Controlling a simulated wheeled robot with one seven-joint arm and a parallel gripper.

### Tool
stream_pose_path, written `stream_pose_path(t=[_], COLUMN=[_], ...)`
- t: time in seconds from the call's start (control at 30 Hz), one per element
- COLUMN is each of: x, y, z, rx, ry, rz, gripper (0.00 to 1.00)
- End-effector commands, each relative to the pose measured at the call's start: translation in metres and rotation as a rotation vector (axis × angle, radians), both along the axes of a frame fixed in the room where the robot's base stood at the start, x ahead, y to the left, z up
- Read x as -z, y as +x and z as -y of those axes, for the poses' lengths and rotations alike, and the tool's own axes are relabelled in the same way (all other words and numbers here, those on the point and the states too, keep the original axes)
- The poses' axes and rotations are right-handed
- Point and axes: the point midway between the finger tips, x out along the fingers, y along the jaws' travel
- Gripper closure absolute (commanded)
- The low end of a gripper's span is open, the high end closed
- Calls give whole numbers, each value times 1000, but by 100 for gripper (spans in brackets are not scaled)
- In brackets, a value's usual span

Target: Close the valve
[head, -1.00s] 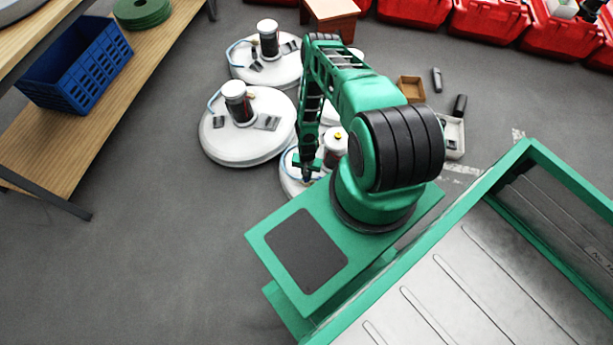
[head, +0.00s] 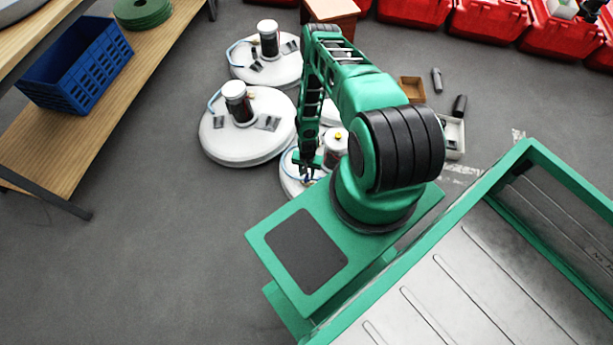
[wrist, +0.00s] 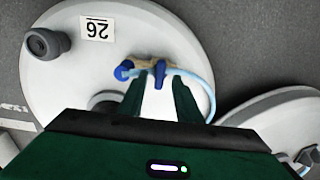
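The valve (wrist: 158,70) is a small brass fitting with a blue handle, on top of a round white tank (wrist: 70,85) in the wrist view. A light blue hose (wrist: 205,85) curves away from it. My gripper (wrist: 158,80) points at the valve, its two green fingers apart. The blue handle shows between the fingertips; I cannot tell whether they touch it. In the head view, my gripper (head: 308,172) is low over the nearest white tank (head: 290,184), which my arm partly hides.
More white tanks (head: 215,145) stand behind and left. A wooden shelf (head: 110,110) with a blue crate (head: 75,65) stands left. Red bins (head: 490,20) line the back. Floor at lower left is clear.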

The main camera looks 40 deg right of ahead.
Motion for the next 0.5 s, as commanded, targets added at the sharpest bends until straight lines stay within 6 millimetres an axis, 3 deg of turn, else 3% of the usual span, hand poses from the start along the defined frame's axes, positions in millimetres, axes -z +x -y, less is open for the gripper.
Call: stream_pose_path(t=[0.3,0.5], x=[-57,-77], y=[0,1], z=[0,0], rx=[-1,0], ry=[0,1], rz=[-1,-1], gripper=[69,69])
